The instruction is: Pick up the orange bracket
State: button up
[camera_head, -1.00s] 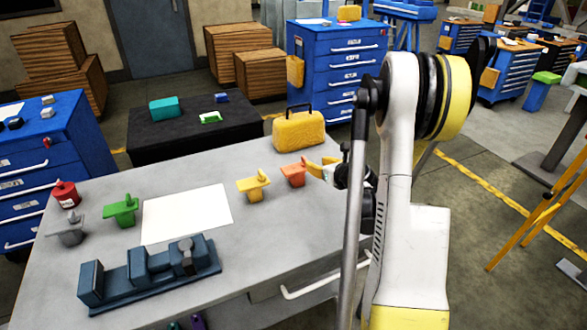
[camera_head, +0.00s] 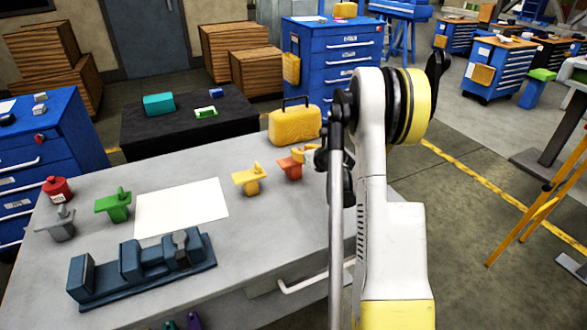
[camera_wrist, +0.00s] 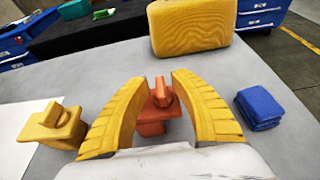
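The orange bracket (camera_head: 290,168) stands on the grey workbench top, right of the yellow bracket (camera_head: 250,178). In the wrist view the orange bracket (camera_wrist: 158,104) has an upright tab and lies between the two yellow fingers of my gripper (camera_wrist: 157,80). The fingers are spread, one on each side, with gaps to its upright tab. Its lower part is partly hidden by my gripper's pale body. In the head view my gripper (camera_head: 309,155) is at the bracket's right side, mostly hidden by my arm.
The yellow bracket (camera_wrist: 55,126) stands close left of my gripper, and a folded blue cloth (camera_wrist: 259,108) lies to the right. A yellow case (camera_head: 295,125) stands behind. Green (camera_head: 114,206) and grey (camera_head: 60,224) brackets and a blue fixture (camera_head: 140,268) are farther left.

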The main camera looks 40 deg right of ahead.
grip_shut()
jog(key=shift+r, duration=0.1)
